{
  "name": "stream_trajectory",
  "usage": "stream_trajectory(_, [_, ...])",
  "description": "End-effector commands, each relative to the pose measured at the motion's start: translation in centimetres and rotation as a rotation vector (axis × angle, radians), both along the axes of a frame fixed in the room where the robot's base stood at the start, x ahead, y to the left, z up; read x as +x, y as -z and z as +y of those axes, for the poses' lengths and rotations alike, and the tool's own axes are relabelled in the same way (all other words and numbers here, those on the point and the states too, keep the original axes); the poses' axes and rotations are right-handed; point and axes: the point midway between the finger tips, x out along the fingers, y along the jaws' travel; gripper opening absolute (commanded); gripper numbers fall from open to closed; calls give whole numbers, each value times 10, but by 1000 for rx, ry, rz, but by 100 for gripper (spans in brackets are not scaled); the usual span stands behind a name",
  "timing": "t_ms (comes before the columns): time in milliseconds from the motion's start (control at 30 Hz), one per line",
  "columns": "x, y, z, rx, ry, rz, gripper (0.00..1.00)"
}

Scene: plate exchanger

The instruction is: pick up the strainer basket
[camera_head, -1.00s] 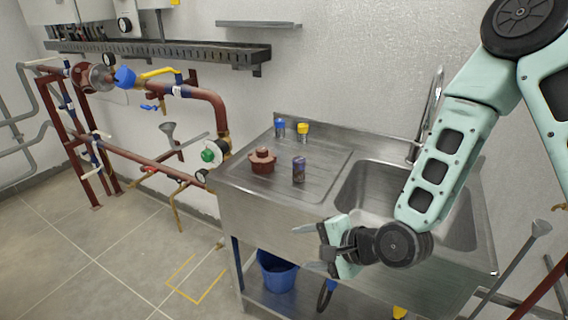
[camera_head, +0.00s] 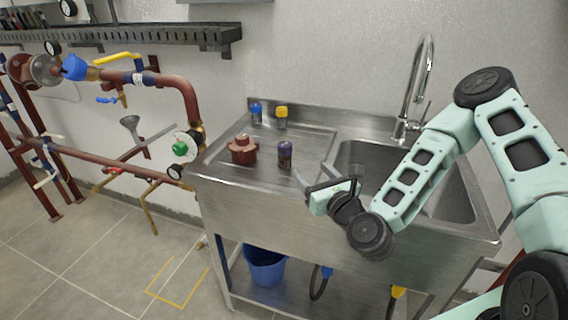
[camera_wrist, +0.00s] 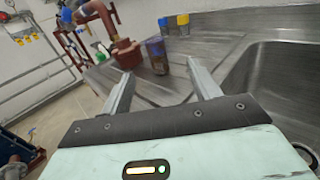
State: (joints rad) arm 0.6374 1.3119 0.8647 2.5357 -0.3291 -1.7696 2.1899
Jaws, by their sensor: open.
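A small dark cylinder with a brownish, speckled side, which looks like the strainer basket (camera_head: 285,155), stands upright on the drainboard (camera_head: 225,175) left of the sink bowl. It also shows in the wrist view (camera_wrist: 157,56), beyond and between my fingertips. My gripper (camera_head: 314,175) is open and empty, near the front of the drainboard, to the right of and nearer than the cylinder. In the wrist view the two fingers (camera_wrist: 160,75) are spread apart and point toward it. No contact shows.
A red-brown flanged fitting (camera_head: 242,150) stands just left of the cylinder. A blue-topped item (camera_head: 256,112) and a yellow-topped item (camera_head: 281,116) stand behind. The faucet (camera_head: 415,95) and bowl are right. A blue bucket (camera_head: 265,268) sits below. Red pipework (camera_head: 180,90) is left.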

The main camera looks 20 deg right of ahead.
Motion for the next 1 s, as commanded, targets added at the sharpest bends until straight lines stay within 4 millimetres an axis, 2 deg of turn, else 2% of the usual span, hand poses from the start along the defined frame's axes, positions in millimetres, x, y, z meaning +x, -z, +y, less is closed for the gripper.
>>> stream_trajectory(33, [3,6,0,-1,0,-5,62])
stream_trajectory(433, [15,6,4,-4,-5,-3,62])
stream_trajectory(500, [30,-2,7,-4,-3,-2,62])
stream_trajectory(700, [68,-2,12,-3,-4,0,62])
stream_trajectory(800, [80,-1,14,-3,-4,0,62])
stream_trajectory(1000, [92,-1,17,-2,-5,1,62])
